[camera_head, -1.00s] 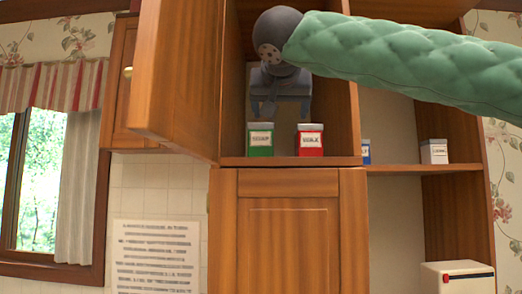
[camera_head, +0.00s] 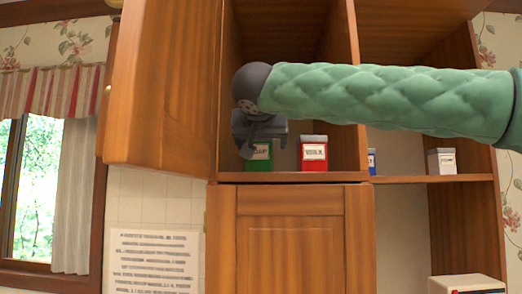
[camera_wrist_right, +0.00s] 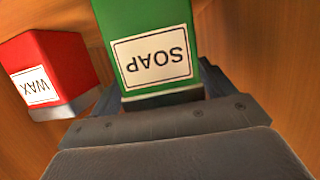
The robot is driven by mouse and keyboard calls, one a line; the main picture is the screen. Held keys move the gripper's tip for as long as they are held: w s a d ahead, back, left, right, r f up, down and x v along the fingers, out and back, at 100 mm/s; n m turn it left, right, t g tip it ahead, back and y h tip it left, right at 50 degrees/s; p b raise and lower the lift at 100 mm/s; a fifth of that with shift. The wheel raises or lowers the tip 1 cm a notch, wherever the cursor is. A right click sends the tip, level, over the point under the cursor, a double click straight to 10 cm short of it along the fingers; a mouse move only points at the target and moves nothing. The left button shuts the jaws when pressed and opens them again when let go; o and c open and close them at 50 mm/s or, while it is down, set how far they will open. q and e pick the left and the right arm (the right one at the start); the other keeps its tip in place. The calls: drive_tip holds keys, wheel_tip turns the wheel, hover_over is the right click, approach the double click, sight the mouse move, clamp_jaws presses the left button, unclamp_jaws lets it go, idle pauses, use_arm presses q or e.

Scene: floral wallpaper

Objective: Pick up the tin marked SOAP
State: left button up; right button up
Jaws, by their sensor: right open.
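The green tin marked SOAP (camera_head: 260,163) stands on the shelf of the open cupboard, at its left side. My right gripper (camera_head: 265,147) is open in front of it and hides part of the tin. In the right wrist view the SOAP tin (camera_wrist_right: 150,22) is close, with its label upside down. The dark fingers of my right gripper (camera_wrist_right: 163,100) show at either side of its near end, and I cannot tell whether they touch it. My left gripper is not in view.
A red tin marked WAX (camera_head: 313,160) stands close to the right of the SOAP tin; it also shows in the wrist view (camera_wrist_right: 48,62). The open cupboard door (camera_head: 165,90) is to the left. A white tin (camera_head: 441,161) and a partly hidden blue one (camera_head: 372,162) are further right.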

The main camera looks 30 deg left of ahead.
drive_tip(key=shift+w+a+f, duration=0.1)
drive_tip(key=shift+w+a, duration=0.05)
drive_tip(key=shift+w, duration=0.15)
drive_tip(key=shift+s, duration=0.1)
drive_tip(key=c, duration=1.2)
drive_tip(key=shift+c, duration=0.2)
